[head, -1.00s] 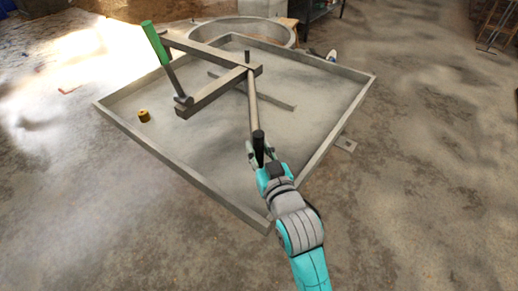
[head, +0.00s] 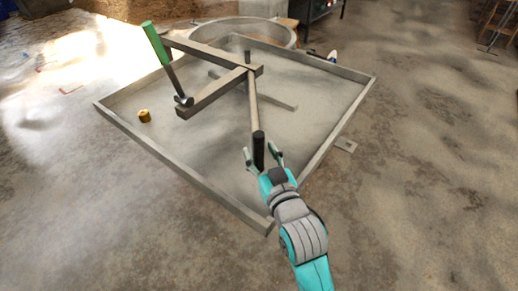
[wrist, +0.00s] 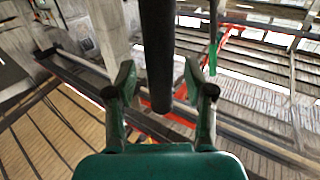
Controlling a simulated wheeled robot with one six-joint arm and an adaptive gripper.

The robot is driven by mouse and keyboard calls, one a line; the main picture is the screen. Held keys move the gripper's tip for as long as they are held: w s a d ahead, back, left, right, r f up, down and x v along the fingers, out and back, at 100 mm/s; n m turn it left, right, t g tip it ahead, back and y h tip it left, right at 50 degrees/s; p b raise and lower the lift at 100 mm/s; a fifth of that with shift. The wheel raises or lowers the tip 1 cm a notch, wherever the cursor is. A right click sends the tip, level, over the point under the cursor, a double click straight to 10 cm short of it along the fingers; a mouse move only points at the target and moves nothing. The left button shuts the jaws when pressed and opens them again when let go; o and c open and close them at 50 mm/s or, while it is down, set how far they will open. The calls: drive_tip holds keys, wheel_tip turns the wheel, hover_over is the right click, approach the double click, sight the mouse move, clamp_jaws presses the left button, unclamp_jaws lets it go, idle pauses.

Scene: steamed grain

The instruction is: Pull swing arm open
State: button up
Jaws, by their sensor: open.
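The swing arm is a thin grey bar (head: 253,104) with a black handle (head: 258,145) at its near end. It runs from the grey beam frame (head: 215,90) toward me over the shallow square tray (head: 180,172). My gripper (head: 263,153) is open, with one finger on each side of the handle's lower end. In the wrist view, the dark handle (wrist: 157,60) comes down between the spread fingers (wrist: 158,85), with gaps visible on both sides.
A lever with a green grip (head: 155,43) stands at the frame's left. A small brass cylinder (head: 144,116) sits near the tray's left rim. A round metal ring (head: 245,22) lies behind the tray.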

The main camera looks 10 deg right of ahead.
drive_tip(key=v, duration=1)
drive_tip(key=shift+s, duration=0.25)
drive_tip(key=shift+f, duration=0.1)
drive_tip(key=s+d+f+m+g+h, duration=0.1)
drive_tip(key=s+d+f, duration=0.2)
drive_tip(key=s+f, duration=0.35)
drive_tip(key=s+d+f+h, duration=0.1)
drive_tip(key=s+d+f, duration=0.35)
drive_tip(key=s, duration=0.25)
drive_tip(key=s+d+f+m+h, duration=0.1)
drive_tip(key=s, duration=0.8)
drive_tip(key=s+d+f+g+h, duration=0.1)
drive_tip(key=s+d+f, duration=0.1)
drive_tip(key=s, duration=0.7)
drive_tip(key=shift+f+m+g, duration=0.25)
drive_tip(key=shift+m+g, duration=0.05)
drive_tip(key=shift+m, duration=0.1)
